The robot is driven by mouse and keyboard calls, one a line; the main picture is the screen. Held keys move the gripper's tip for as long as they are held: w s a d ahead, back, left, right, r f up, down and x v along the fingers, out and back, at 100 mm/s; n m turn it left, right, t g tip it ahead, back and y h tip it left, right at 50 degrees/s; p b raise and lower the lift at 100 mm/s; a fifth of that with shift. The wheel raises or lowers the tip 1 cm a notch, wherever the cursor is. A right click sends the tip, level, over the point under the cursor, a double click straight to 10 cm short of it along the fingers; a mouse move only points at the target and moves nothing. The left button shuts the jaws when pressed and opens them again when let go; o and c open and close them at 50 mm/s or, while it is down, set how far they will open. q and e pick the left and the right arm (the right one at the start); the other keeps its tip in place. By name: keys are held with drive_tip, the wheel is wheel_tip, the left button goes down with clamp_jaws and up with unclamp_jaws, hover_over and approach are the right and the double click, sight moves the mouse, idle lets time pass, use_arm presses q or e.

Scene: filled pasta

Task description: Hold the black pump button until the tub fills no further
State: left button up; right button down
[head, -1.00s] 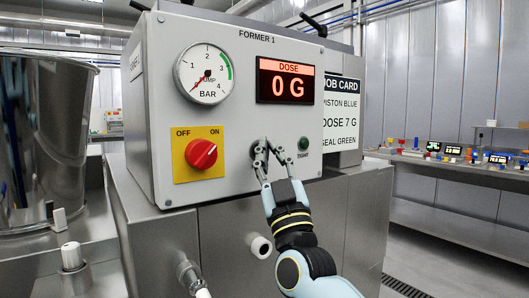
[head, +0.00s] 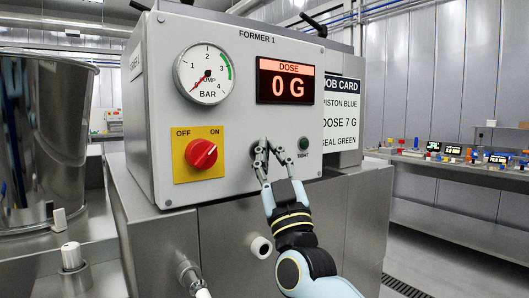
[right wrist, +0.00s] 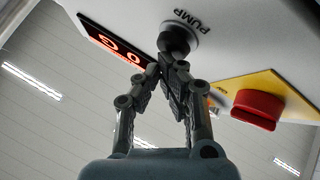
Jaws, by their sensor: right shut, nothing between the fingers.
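The black pump button (right wrist: 175,38) shows in the right wrist view on the panel beside the word PUMP. In the head view the fingers partly cover it. My right gripper (right wrist: 166,68) is shut and empty. Its fingertips are at the button in the right wrist view; I cannot tell whether they touch or press it. It also shows in the head view (head: 262,148) in front of the grey control panel (head: 230,125). The dose display (head: 286,82) reads 0 G. No tub can be clearly made out, and my left gripper is not in view.
A red OFF/ON knob (head: 202,154) on a yellow plate sits left of the button. The pressure gauge (head: 204,73) has its needle at the low end. A green TIGHT lamp (head: 304,143) is to the right. A large steel vessel (head: 45,140) stands at left.

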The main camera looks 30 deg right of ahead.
drive_tip(key=shift+s, duration=0.1)
drive_tip(key=shift+s+p, duration=0.5)
drive_tip(key=shift+s, duration=0.2)
drive_tip(key=s, duration=0.1)
drive_tip(key=s+p, duration=0.1)
drive_tip(key=s, duration=0.1)
drive_tip(key=s+p, duration=0.1)
drive_tip(key=s, duration=0.1)
drive_tip(key=shift+d, duration=0.25)
